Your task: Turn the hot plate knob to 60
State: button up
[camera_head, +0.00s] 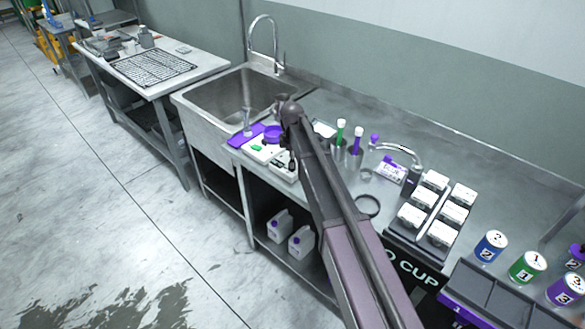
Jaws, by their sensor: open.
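A low white device (281,172), which looks like the hot plate, sits at the front edge of the steel counter, right of the sink. Its knob cannot be made out; it is too small or hidden behind my arm. My gripper (292,164) hangs down from the end of my arm at this device, dark and very small in the view. It is open, with nothing seen between the fingers. Whether it touches the device or the knob cannot be told.
A white device with a green mark (262,151) and a purple tray (246,135) stand left of it. Green and purple bottles (340,132) stand behind. A faucet (400,150), white-topped containers (435,180) and numbered cans (490,246) are right. The sink (225,100) is left.

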jog(key=shift+f+b, duration=0.75)
jog(key=shift+f, duration=0.25)
grip_shut()
